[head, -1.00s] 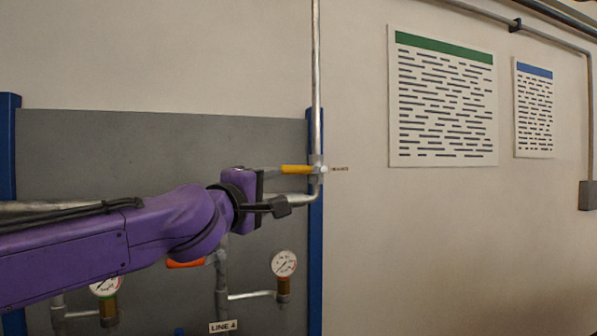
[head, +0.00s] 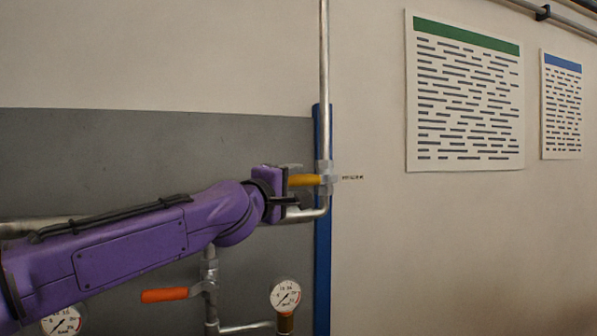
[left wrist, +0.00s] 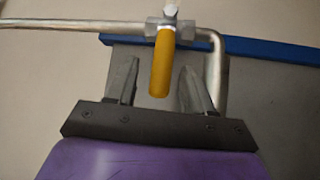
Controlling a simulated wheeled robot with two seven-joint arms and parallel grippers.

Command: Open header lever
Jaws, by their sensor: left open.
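The header lever (head: 305,180) has a yellow handle that points left from a metal valve (head: 326,178) on the vertical pipe by the blue post. In the left wrist view the yellow handle (left wrist: 161,65) lies between the two fingers of my left gripper (left wrist: 157,85), apart from both. The gripper is open. In the head view the left gripper (head: 290,190) is at the handle's left end, its fingers partly hidden by its body and the handle. My right gripper is not in view.
An orange lever (head: 165,295) on another pipe sits below my left arm. A pressure gauge (head: 286,294) is at lower right of it, and another gauge (head: 62,322) is at lower left. A blue post (head: 323,250) edges the grey panel.

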